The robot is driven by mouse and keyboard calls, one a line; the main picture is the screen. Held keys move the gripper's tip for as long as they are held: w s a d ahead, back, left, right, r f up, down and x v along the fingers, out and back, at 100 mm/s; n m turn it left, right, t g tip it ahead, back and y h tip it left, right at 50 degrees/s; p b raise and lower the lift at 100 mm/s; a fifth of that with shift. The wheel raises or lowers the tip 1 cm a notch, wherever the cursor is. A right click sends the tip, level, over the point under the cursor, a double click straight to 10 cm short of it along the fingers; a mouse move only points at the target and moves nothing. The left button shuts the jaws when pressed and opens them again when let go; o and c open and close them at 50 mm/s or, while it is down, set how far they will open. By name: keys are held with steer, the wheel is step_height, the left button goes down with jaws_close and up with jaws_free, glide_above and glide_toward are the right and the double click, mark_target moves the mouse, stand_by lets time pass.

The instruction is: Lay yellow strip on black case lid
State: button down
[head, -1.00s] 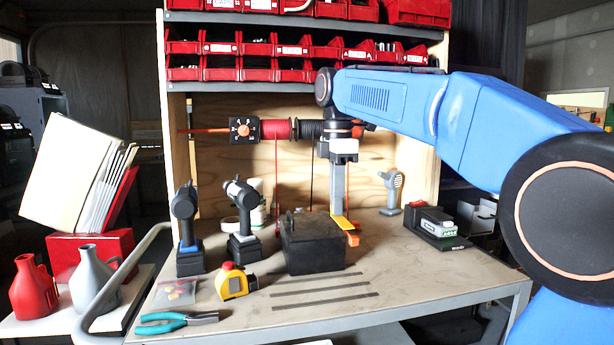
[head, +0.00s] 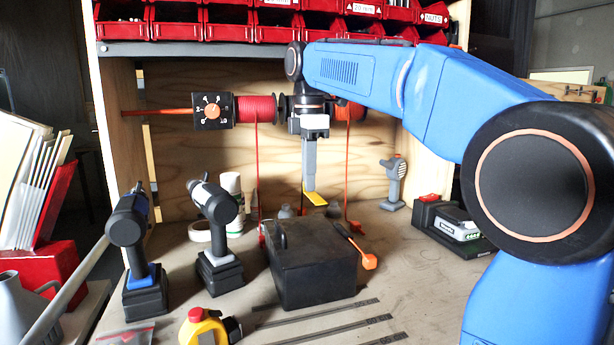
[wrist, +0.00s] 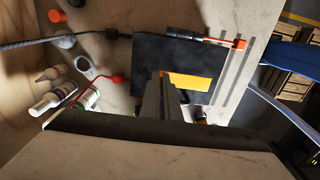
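The yellow strip (head: 315,198) is held at the end of my gripper (head: 310,188), whose long grey fingers point down. In the head view the strip appears just above and behind the right back part of the black case (head: 315,262). In the wrist view the fingers (wrist: 167,92) are shut on one end of the strip (wrist: 192,82), and the strip shows against the dark case lid (wrist: 180,52). The lid is flat and closed, with a handle at its left. A gap seems to remain between strip and lid, but its height is hard to tell.
An orange-ended tool (head: 367,260) lies along the case's right side. Two drills (head: 215,215) (head: 128,235) stand left. A yellow tape measure (head: 203,328) and dark flat strips (head: 330,322) lie in front. A charger (head: 450,225) stands right. Red and black spools (head: 255,108) hang behind.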

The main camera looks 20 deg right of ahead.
mark_target(309, 227)
steer(key=shift+f, duration=0.1)
steer(key=shift+f, duration=3.85)
steer(key=shift+f, duration=0.55)
steer(key=c, duration=1.9)
jaws_free()
steer(key=shift+c, duration=0.2)
